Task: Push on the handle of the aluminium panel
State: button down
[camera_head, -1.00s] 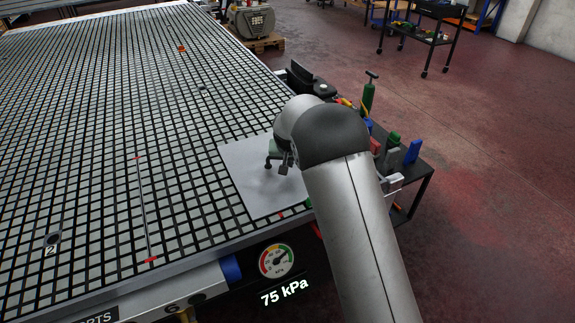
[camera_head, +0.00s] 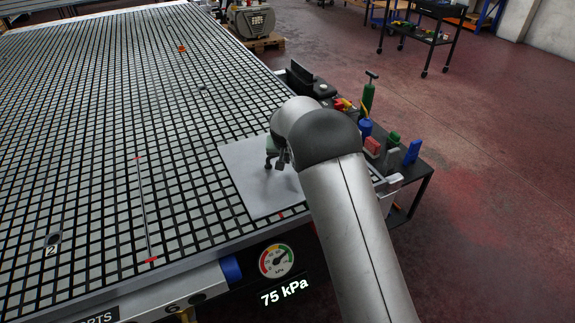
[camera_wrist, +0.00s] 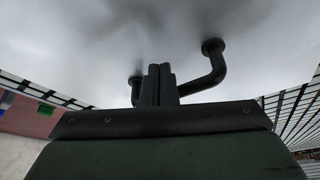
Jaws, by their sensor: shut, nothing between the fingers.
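The aluminium panel (camera_head: 249,190) is a flat grey sheet lying on the grid table near its front right corner. Its dark handle shows in the wrist view (camera_wrist: 212,70) as a bent bar with two round feet on the panel. My gripper (camera_wrist: 160,70) is shut and empty, its two dark fingers together. They lie in front of the middle of the handle bar and hide part of it. I cannot tell whether they touch it. In the head view my gripper (camera_head: 270,164) is low over the panel, partly hidden by my arm, and the handle is not clearly seen there.
The black-gridded vacuum table (camera_head: 90,130) is mostly bare to the left. A gauge (camera_head: 276,261) on its front reads 75 kPa. A side stand (camera_head: 419,190) with bottles and tools is just right of my arm.

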jog(key=shift+w+a, duration=0.2)
jog(key=shift+w, duration=0.15)
jog(key=shift+w+r, duration=0.15)
jog(key=shift+r, duration=0.05)
dwell(0.5)
jog(key=shift+a+r+b, duration=0.1)
jog(key=shift+a+b, duration=0.05)
jog(key=shift+b, duration=1.1)
dwell(2.0)
jog(key=shift+s+d+f+b, duration=0.15)
jog(key=shift+s+d+b, duration=0.4)
jog(key=shift+s, duration=0.25)
jog(key=shift+s+d+f+b, duration=0.15)
jog(key=shift+s+d+b, duration=0.35)
jog(key=shift+s, duration=0.3)
notch_tip(320, 180, up, 8)
jog(key=p, duration=0.4)
jog(key=shift+s, duration=0.1)
